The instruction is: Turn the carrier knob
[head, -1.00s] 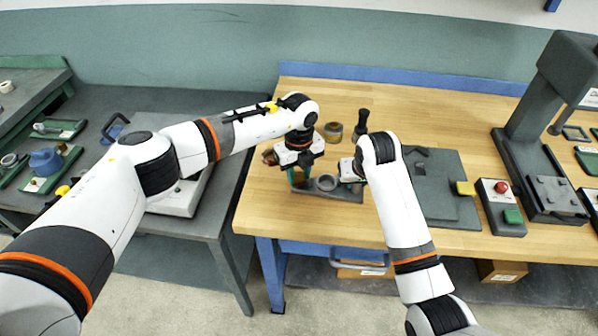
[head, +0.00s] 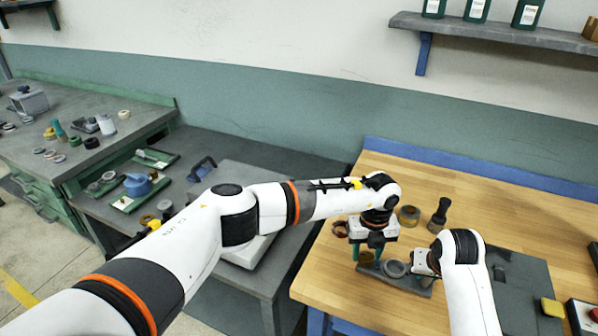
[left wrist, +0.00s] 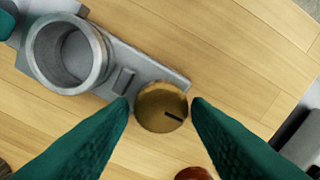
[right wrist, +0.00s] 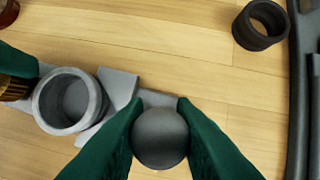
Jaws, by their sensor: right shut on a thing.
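The carrier is a grey bar (left wrist: 150,66) with a round grey cup (left wrist: 68,55) on it, lying on the wooden bench. At one end is the brass carrier knob (left wrist: 161,106) with a dark line on its face. My left gripper (left wrist: 160,104) is open, with one green finger on each side of the knob and small gaps showing. My right gripper (right wrist: 159,130) is shut on the dark ball handle (right wrist: 160,138) at the carrier's other end. In the head view the carrier (head: 410,282) lies near the bench's front left, partly hidden by both arms.
A dark ring (right wrist: 262,24) lies on the bench near the carrier. A brass-coloured ring (head: 409,215) and a dark upright tool (head: 439,215) stand behind it. A grey plate (head: 520,285) lies to the right. A dark side table (head: 250,170) stands at the left.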

